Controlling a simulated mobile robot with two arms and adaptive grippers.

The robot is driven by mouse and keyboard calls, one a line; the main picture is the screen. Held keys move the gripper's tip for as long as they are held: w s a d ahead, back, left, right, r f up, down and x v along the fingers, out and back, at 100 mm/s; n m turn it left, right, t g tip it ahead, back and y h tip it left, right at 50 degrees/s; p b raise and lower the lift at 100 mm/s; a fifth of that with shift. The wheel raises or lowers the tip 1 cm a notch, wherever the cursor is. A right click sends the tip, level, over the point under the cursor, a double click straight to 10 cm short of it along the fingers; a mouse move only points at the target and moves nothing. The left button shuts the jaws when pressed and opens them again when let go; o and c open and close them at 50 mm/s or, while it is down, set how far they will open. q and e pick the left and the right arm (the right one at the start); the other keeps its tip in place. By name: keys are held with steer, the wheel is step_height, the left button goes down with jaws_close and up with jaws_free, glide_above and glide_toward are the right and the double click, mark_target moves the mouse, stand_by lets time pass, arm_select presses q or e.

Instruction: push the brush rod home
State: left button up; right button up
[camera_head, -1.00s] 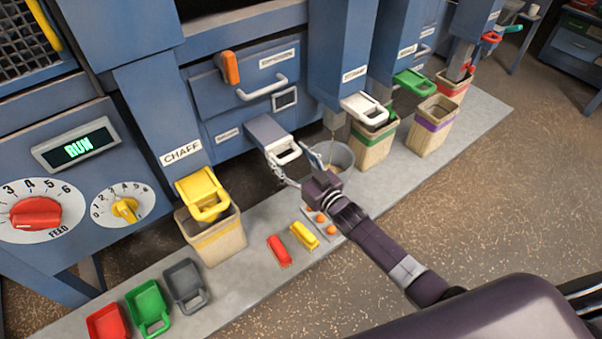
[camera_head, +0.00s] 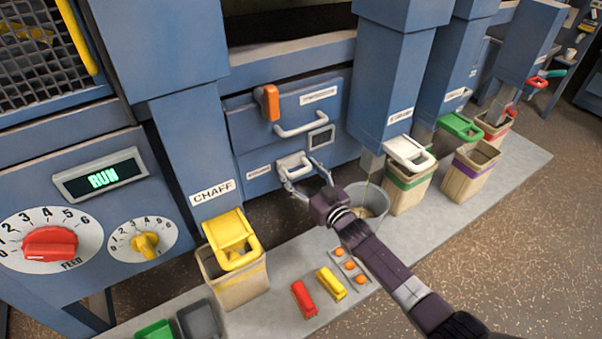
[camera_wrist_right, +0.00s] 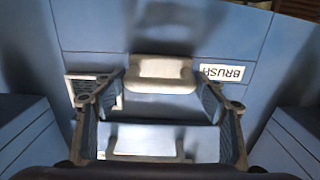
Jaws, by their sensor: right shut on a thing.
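The brush rod's pale handle (camera_head: 291,162) is close against the blue machine face, below the upper drawer. In the right wrist view the handle (camera_wrist_right: 161,72) lies across between my fingers, beside an upside-down BRUSH label (camera_wrist_right: 223,73). My right gripper (camera_head: 302,178) is shut on this handle, with one finger at each side; the fingers also show in the wrist view (camera_wrist_right: 163,100). Only a narrow gap, if any, shows between handle and face; the rod behind it is hidden. My left gripper is not in view.
A grey bucket (camera_head: 371,198) stands right of my wrist; a chaff bin (camera_head: 238,287) stands left.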

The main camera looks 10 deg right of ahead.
steer(key=o, duration=1.4)
steer(key=shift+w+d+r, duration=0.1)
steer(key=shift+w+r, duration=0.15)
steer(key=shift+r, duration=0.05)
steer(key=shift+w+f, duration=0.15)
steer(key=shift+f, duration=0.1)
steer(key=shift+s, duration=0.55)
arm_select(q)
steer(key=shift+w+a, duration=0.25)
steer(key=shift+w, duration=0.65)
arm_select(e)
steer(key=v, duration=1.1)
steer(key=shift+d, duration=0.1)
